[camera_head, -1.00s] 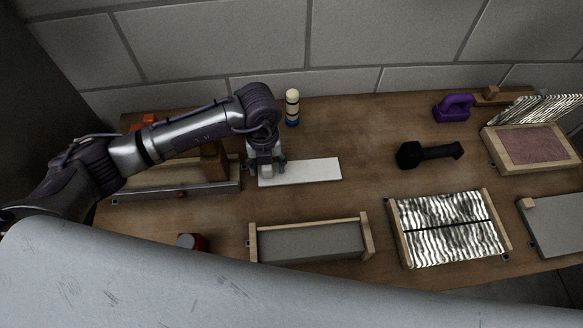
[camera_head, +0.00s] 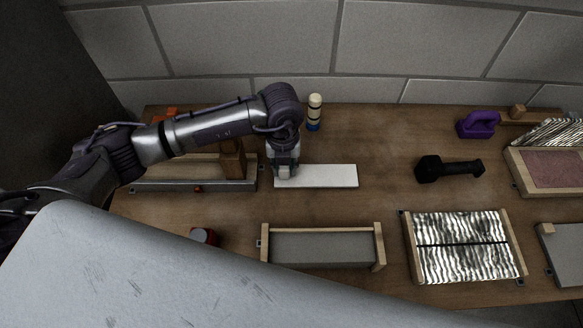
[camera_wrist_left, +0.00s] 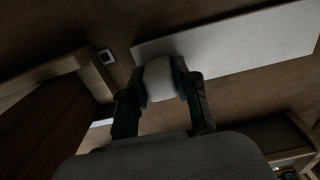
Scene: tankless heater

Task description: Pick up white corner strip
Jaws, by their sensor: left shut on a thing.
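The white corner strip (camera_head: 325,176) lies lengthwise on the wooden table in the head view, left of the picture's middle. My left gripper (camera_head: 286,172) points down over its left end and is shut on a raised pale block at that end. In the left wrist view the two dark fingers (camera_wrist_left: 162,92) stand on either side of this block, and the flat white strip (camera_wrist_left: 240,45) runs away to the upper right. I cannot tell whether the strip is off the table. My right gripper is not in view.
A wooden block (camera_head: 232,160) and a long grey-and-wood frame (camera_head: 190,186) stand close left of the gripper. A cream bottle (camera_head: 315,108) stands behind. A framed grey panel (camera_head: 322,248) lies in front, and a black dumbbell-like tool (camera_head: 450,169) to the right. Bare table surrounds the strip's right end.

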